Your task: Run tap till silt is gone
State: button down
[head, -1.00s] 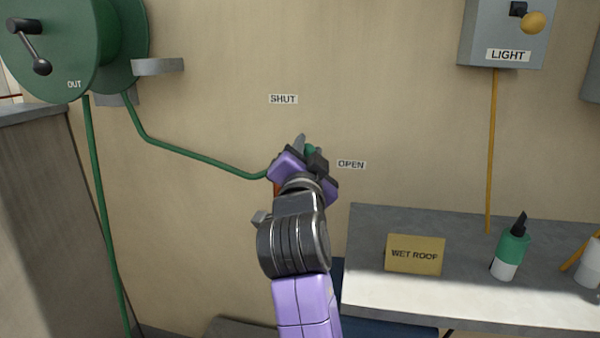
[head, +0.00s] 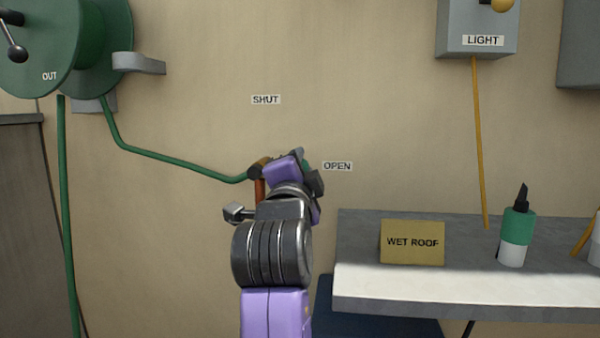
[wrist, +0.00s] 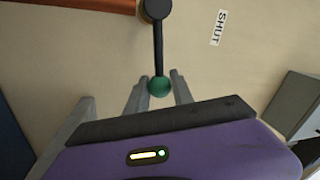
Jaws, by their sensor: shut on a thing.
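The tap (head: 259,168) sits on the wall at the top of a copper pipe, mostly behind my gripper in the head view. In the wrist view its black lever (wrist: 158,48) ends in a green ball knob (wrist: 159,86). My gripper (head: 300,160) is shut on this knob, which lies between its fingertips in the wrist view (wrist: 160,88). The lever points rightward, toward the OPEN label (head: 337,166). The SHUT label (head: 265,100) is above the tap. No water or silt shows, and the outlet is not visible.
A green hose (head: 170,158) runs from the tap to a reel (head: 40,45) marked OUT at upper left. A shelf (head: 450,285) at right holds a WET ROOF sign (head: 412,242) and a green-white bottle (head: 515,238). A LIGHT box (head: 478,28) hangs above.

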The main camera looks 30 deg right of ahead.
dwell(0.3)
jog(key=c, duration=1.1)
grip_release()
jog(key=p+v, duration=0.1)
jog(key=v, duration=0.7)
jog(key=shift+w, duration=0.1)
